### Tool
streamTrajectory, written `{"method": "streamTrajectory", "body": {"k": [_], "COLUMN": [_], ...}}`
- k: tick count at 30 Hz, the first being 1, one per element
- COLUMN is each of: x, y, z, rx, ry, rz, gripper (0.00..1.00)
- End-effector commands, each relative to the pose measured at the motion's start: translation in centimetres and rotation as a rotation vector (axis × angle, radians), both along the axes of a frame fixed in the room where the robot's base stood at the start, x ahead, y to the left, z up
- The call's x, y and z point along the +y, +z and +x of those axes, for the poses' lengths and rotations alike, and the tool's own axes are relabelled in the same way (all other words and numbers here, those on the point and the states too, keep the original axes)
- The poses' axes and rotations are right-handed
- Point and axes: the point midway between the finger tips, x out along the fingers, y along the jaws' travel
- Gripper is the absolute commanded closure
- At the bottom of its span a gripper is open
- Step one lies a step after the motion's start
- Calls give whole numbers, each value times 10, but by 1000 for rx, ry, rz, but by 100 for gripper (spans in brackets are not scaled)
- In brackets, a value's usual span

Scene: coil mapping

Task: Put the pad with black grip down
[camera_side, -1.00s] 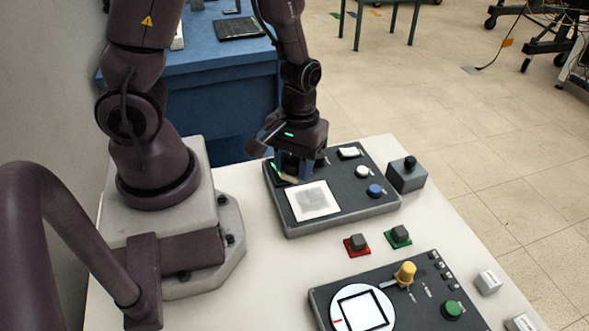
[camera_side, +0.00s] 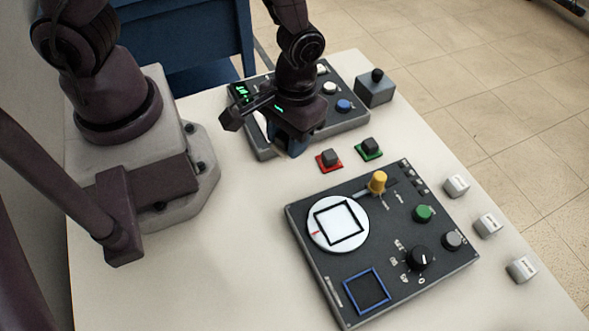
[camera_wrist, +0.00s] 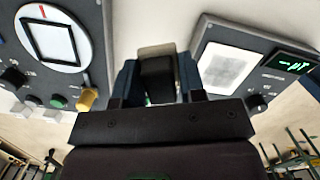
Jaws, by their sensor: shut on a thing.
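My gripper (camera_side: 290,146) hangs over the front edge of the rear panel. In the wrist view its blue fingers (camera_wrist: 157,78) are shut on the dark grip of a pad (camera_wrist: 157,68). A pale grey part shows beyond the grip. The held pad is hidden behind the fingers in the side view, so I cannot tell whether it touches anything. Two other pads with dark grips stand on the table: one on a red base (camera_side: 329,159) and one on a green base (camera_side: 370,149).
The rear panel (camera_side: 352,122) carries a lit display, buttons and a pale square (camera_wrist: 230,70). The front panel (camera_side: 385,238) has a white dial (camera_side: 358,236), a yellow knob (camera_side: 377,183) and a blue-framed square (camera_side: 367,291). Several white blocks line the right edge. The table's front left is clear.

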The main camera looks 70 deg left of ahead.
Motion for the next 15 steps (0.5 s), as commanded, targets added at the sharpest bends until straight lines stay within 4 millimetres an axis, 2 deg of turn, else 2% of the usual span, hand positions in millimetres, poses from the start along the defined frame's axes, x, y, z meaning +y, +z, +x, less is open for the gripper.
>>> {"method": "streamTrajectory", "body": {"k": [1, 3, 9, 15], "x": [-9, -13, -12, -11], "y": [-4, -10, -39, -58], "z": [1, 7, 8, 7], "rx": [-5, -16, -19, -18], "ry": [-17, -4, 12, 14], "rz": [-2, -5, -4, -5], "gripper": [85, 85, 85, 85]}}
